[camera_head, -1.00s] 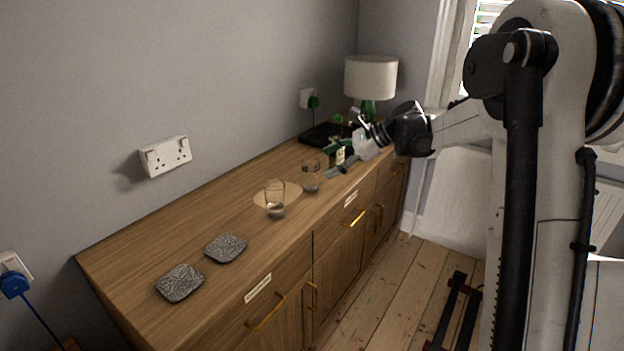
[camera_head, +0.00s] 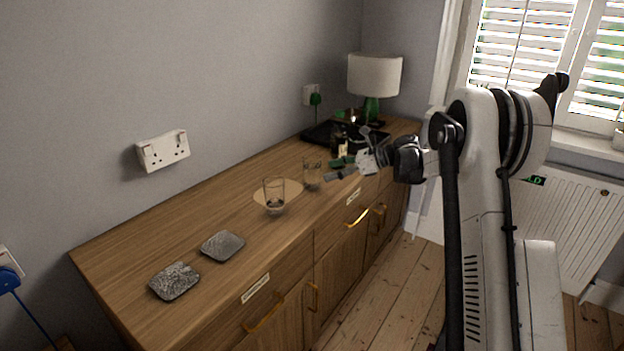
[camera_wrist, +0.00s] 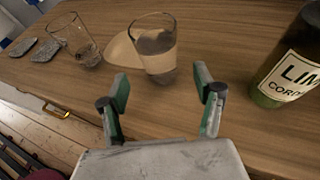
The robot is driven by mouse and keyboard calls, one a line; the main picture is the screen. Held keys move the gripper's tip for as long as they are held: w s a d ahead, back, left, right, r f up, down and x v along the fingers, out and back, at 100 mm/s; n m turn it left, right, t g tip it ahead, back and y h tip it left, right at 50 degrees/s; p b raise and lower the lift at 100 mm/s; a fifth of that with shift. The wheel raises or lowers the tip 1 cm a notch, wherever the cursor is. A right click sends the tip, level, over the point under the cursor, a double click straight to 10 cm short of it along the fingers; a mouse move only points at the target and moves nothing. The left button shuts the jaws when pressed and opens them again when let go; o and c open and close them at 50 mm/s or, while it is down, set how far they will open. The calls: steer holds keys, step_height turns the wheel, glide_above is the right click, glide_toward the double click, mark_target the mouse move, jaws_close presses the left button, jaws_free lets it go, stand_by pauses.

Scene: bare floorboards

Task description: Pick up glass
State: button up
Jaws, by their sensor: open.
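Two clear glasses stand upright on the wooden sideboard. The nearer glass (camera_head: 274,197) is at the front edge of a round pale mat (camera_head: 290,188). The farther glass (camera_head: 312,174) stands to its right, closer to my gripper (camera_head: 350,168). In the wrist view, one glass (camera_wrist: 156,50) stands just beyond the gap between my fingertips (camera_wrist: 162,92), and the other glass (camera_wrist: 76,42) is to the left. My gripper is open and empty, with its fingers pointing toward the middle glass and apart from it.
A bottle with a lime cordial label (camera_wrist: 292,72) stands close to the right of my fingers. Two grey coasters (camera_head: 222,246) lie at the left of the sideboard (camera_head: 180,225). A black tray (camera_head: 322,131) and a lamp (camera_head: 374,76) are at the far end.

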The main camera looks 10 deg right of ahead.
mark_target(312, 175)
steer(key=shift+b+x, duration=0.85)
steer(key=shift+x, duration=2.85)
steer(key=shift+s, duration=0.1)
steer(key=shift+c, duration=0.5)
jaws_close()
